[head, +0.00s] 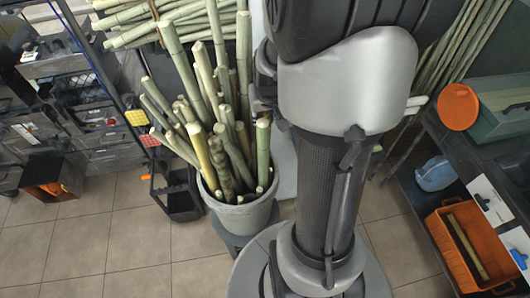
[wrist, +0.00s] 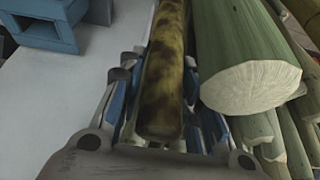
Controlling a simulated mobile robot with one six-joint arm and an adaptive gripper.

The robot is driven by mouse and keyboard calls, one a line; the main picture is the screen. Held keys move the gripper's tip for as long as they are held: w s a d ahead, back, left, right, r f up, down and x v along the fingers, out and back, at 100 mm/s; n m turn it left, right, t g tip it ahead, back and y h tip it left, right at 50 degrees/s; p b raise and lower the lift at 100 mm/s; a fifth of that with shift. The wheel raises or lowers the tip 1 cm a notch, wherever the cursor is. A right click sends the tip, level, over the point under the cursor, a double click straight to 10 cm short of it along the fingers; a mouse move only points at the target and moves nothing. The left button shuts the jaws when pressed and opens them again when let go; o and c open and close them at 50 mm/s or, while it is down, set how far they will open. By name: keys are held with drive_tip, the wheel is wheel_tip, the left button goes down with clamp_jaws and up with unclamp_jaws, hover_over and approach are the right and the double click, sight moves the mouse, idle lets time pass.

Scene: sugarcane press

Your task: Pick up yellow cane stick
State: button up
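A mottled yellow-brown cane stick (wrist: 163,75) runs lengthwise between the fingers of my gripper (wrist: 162,80) in the wrist view. Its near end lies close to the palm. Fingers with blue parts flank it closely on both sides, but I cannot tell whether they press on it. In the head view my arm hides the gripper. A yellowish cane (head: 201,158) leans in the grey bucket (head: 240,215) among several green canes, left of my arm. I cannot tell whether it is the stick in the wrist view.
A thick green cane (wrist: 250,60) lies just right of the gripper, with thinner canes below it. A blue box (wrist: 45,22) stands on a white surface at left. In the head view, an orange crate (head: 445,245) is at right and shelving is at left.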

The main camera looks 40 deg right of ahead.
clamp_jaws()
idle(0.3)
drive_tip(key=shift+r, duration=0.1)
idle(0.4)
